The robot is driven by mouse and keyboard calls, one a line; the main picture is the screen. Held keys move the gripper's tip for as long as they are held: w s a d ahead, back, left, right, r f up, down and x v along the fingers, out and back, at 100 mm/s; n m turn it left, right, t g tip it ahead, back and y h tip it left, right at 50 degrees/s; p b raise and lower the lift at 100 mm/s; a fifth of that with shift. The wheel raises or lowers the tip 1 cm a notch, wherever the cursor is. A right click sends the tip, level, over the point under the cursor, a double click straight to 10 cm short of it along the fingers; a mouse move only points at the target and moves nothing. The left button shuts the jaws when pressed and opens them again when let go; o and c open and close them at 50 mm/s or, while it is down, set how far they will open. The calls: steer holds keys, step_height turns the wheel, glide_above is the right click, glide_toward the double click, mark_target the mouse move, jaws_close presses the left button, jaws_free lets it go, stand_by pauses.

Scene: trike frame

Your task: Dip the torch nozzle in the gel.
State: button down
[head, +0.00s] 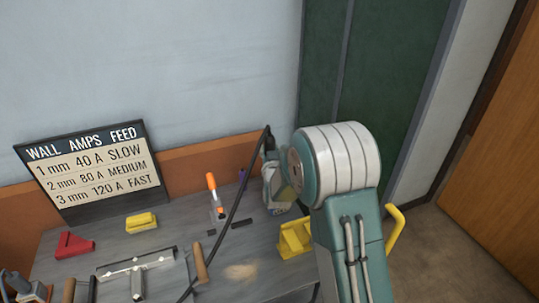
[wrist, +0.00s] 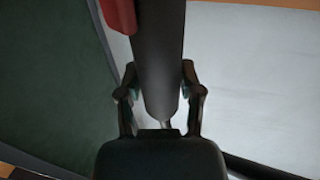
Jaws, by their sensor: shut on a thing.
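In the wrist view my gripper (wrist: 159,72) has its two fingers on either side of the dark torch body (wrist: 158,40) and is shut on it. A red part (wrist: 118,14) shows beside the torch at the top left. In the head view my arm's wrist is over the right back of the bench, and a black cable (head: 233,205) runs from there down to the front left. The fingers and torch are hard to make out there. The nozzle tip cannot be made out in either view.
The grey bench (head: 185,240) holds an orange-handled tool (head: 212,183), a red block (head: 73,245), yellow blocks (head: 141,222) (head: 295,240), a metal frame (head: 138,264) and a brown handle (head: 200,263). An amps sign (head: 90,172) stands at the back left. Open floor lies right.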

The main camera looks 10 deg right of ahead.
mark_target(271, 143)
steer(key=shift+r, duration=1.85)
steer(key=shift+s, duration=0.1)
